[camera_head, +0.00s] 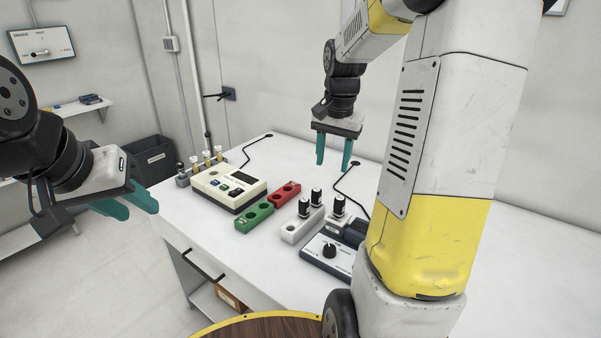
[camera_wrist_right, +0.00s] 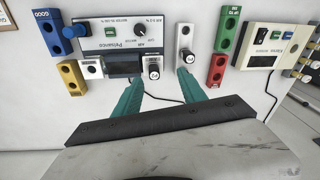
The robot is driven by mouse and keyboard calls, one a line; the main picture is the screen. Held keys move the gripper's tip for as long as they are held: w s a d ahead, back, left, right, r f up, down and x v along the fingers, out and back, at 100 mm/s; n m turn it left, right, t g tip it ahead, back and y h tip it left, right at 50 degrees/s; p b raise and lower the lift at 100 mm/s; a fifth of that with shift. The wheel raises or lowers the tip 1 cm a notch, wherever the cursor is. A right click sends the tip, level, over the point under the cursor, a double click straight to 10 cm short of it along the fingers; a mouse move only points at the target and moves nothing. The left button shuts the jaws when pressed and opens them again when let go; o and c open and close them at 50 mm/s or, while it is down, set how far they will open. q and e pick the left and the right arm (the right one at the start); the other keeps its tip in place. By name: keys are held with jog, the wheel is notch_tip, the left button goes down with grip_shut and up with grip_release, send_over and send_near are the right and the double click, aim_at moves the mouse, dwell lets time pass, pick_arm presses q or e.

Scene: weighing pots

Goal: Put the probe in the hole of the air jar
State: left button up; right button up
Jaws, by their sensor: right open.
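My right gripper (camera_head: 334,160) is open and empty above the back of the white table. Its teal fingers show in the right wrist view (camera_wrist_right: 160,92), with a black-capped white jar (camera_wrist_right: 152,68) beyond them. In the head view, black-capped jars stand at a white block (camera_head: 290,234) and by the dark meter (camera_head: 328,256). Several small jars with pale tops (camera_head: 206,157) stand in a row at the table's left. I cannot tell which jar is the air jar, nor pick out the probe. My left gripper (camera_head: 130,204) is left of the table; its finger gap is unclear.
A beige instrument (camera_head: 229,186), a green block (camera_head: 254,217) and a red block (camera_head: 285,193) with holes stand left of the jars. A blue block (camera_wrist_right: 52,32) stands beside the meter. Black cables run over the table. The table's back right is clear.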

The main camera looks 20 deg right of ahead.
jog(key=s+a+r+n+t, duration=0.1)
jog(key=s+a+r+n, duration=0.1)
jog(key=s, duration=0.4)
jog(key=s+a+r+n+t+y, duration=0.1)
jog(key=s+a+r+n+t, duration=0.1)
jog(key=s+a, duration=0.4)
jog(key=s+a+r+n+t+y, duration=0.1)
jog(key=s+a+r+n, duration=0.1)
jog(key=s+a+n, duration=0.2)
jog(key=shift+s+r+n+t, duration=0.3)
jog(key=shift+s+r+t, duration=0.1)
jog(key=shift+s, duration=0.75)
